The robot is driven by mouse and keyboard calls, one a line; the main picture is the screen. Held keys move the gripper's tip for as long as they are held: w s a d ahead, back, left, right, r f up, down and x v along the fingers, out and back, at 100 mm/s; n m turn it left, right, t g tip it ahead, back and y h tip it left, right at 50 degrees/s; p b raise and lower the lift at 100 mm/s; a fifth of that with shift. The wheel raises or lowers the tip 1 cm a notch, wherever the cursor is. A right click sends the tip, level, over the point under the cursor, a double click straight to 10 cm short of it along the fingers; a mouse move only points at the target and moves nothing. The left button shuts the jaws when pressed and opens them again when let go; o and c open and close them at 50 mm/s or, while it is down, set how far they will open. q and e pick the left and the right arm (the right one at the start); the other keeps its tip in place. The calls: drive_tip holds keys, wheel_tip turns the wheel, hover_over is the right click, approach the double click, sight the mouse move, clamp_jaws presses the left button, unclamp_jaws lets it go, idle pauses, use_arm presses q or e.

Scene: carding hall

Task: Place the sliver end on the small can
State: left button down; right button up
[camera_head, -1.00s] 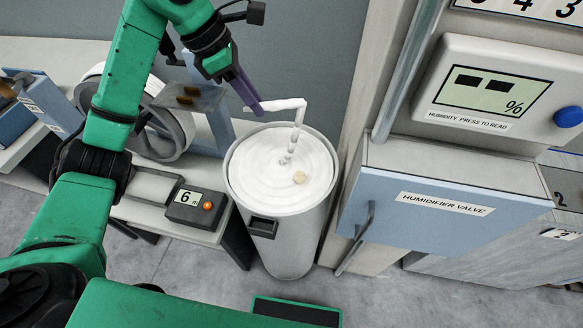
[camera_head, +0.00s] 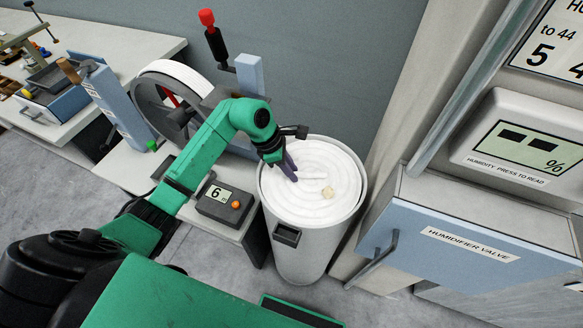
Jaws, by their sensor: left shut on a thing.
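The small can (camera_head: 304,245) is a white cylinder standing on the floor beside the bench. My left gripper (camera_head: 294,178), with purple fingers, reaches over the left part of the can's top, low at the coils. It is shut on the sliver end (camera_head: 310,179), a short white strand that lies level with the coils and is hard to tell from them. My right gripper is out of view.
A bench with a wheel device (camera_head: 170,95) and a display box (camera_head: 225,203) reading 6 stands left of the can. The humidifier valve cabinet (camera_head: 460,260) and a humidity panel (camera_head: 520,140) are close on the right. A wall is behind.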

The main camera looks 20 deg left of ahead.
use_arm(q)
drive_tip(key=shift+f, duration=0.2)
drive_tip(key=c, duration=0.7)
unclamp_jaws()
drive_tip(key=shift+r, duration=0.1)
drive_tip(key=shift+r, duration=0.3)
drive_tip(key=b+v, duration=0.2)
drive_tip(key=v, duration=0.9)
drive_tip(key=shift+r+b, duration=0.35)
drive_tip(key=shift+s+a, duration=0.1)
